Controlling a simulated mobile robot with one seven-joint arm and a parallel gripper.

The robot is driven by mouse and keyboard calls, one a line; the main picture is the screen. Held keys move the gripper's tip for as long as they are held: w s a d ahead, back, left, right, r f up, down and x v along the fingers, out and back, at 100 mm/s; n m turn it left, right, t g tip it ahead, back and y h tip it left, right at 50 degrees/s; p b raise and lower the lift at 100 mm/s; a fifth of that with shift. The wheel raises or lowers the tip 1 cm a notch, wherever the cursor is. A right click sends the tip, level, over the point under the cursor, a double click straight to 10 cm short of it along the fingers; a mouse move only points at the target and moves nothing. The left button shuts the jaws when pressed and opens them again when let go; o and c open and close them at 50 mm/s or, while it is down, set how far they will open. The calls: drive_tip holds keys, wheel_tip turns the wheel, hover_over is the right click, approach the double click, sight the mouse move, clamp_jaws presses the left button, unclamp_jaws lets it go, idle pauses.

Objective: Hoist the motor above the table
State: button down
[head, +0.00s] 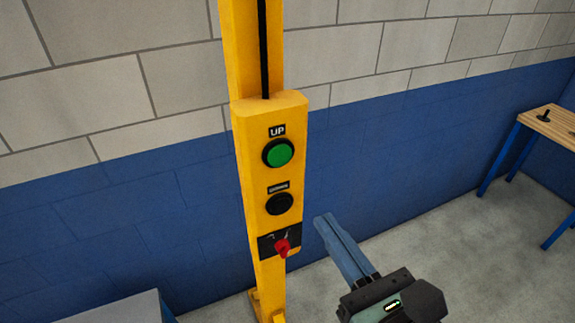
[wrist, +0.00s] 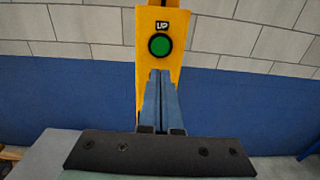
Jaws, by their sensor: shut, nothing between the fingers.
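A yellow control box (head: 290,178) on a yellow post (head: 240,60) carries a green button (head: 278,153) labelled UP, a black button (head: 279,204) with a small unreadable label, and a red knob (head: 282,247) on a black plate. My gripper (head: 324,220) is shut and empty, its blue fingers close together, right of and below the black button in the head view. In the wrist view the fingertips (wrist: 162,74) appear just below the green button (wrist: 159,46) and cover the box's lower part. I cannot tell whether they touch the box. I see no motor.
A wooden-topped table (head: 552,124) with blue legs and a small black item on it stands at the far right. A grey surface (head: 125,309) shows at the lower left. A blue and pale block wall lies behind the post. The floor on the right is clear.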

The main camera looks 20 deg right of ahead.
sight(280, 157)
drive_tip(key=w+p, duration=0.4)
drive_tip(key=w, duration=0.9)
drive_tip(key=shift+a, duration=0.15)
drive_tip(key=shift+w, duration=0.45)
